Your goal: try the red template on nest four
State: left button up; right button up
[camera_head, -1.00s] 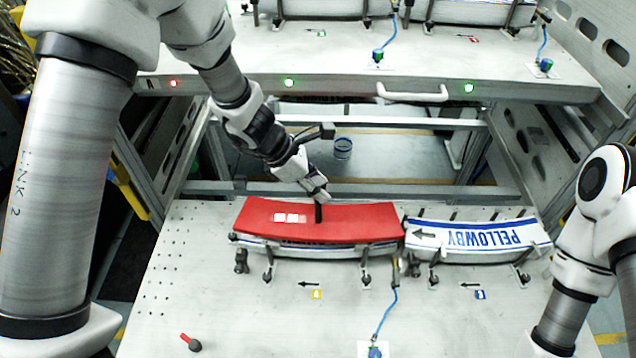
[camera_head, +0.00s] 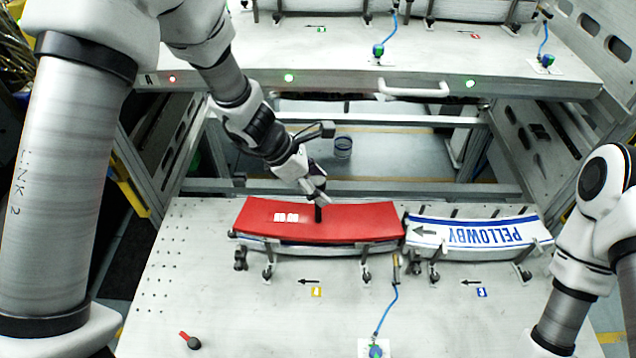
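The red template (camera_head: 355,222) is a long curved plate with two small white patches near its left part and a dark upright grip (camera_head: 318,213). It lies over the left nest of the lower table, nearly covering what is under it. My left gripper (camera_head: 317,198) is right at the top of the grip, its fingers pointing down. The fingers are too small and overlapped to tell whether they are closed on it. My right arm (camera_head: 580,255) stands at the right edge, with its gripper out of view.
A white and blue PELLOWBY label stack (camera_head: 480,236) sits in the nest to the right, close to the template's end. Small clamps (camera_head: 267,271) line the front. A red-handled tool (camera_head: 190,341) lies front left. An upper shelf (camera_head: 340,62) with a white handle (camera_head: 413,90) crosses behind.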

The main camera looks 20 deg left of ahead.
pick_arm(q)
jog(key=v, duration=1.2)
